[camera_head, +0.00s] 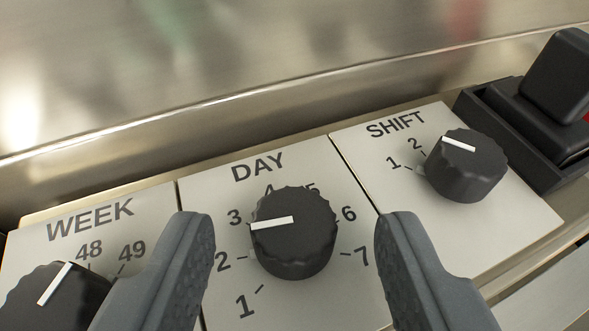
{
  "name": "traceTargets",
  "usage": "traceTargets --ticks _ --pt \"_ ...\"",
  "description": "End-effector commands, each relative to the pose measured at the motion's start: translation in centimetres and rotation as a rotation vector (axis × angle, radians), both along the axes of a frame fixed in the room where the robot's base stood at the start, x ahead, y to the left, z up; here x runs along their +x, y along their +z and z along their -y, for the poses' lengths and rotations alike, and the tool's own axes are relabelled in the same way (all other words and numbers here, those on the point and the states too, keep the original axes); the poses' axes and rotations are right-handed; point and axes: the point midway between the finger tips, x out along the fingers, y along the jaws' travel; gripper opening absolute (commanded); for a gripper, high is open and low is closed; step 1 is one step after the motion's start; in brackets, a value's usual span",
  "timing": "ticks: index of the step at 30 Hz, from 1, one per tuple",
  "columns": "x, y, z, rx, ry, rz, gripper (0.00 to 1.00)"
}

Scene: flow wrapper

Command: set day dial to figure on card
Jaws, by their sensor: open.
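The day dial (294,242) is a black ridged knob with a white pointer line, on a pale plate (345,298) marked DAY with figures 1 to 7. Its pointer faces left, to the side of figures 2 and 3. The slanted view leaves unclear which of the two it marks. The knob partly hides 4 and 5. My gripper (295,238) is open, one grey finger on each side of the dial in the picture. Gaps show between the fingers and the knob. The card is not in view.
The week knob (60,298) stands at the left, partly behind my left finger, near figures 48 and 49. The shift knob (467,165) is at the right, marked 1 and 2. A black switch (555,80) sits beyond it. A metal wall (250,60) rises behind the plates.

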Motion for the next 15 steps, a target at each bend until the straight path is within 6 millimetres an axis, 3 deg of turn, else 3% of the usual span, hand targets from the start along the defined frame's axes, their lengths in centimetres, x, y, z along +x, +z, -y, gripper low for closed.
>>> traceTargets --ticks 6,15 --pt "1.4 -0.5 -0.2 0.0 0.001 0.001 0.47" --pt "1.6 -0.7 -0.2 0.001 0.001 0.0 0.47"
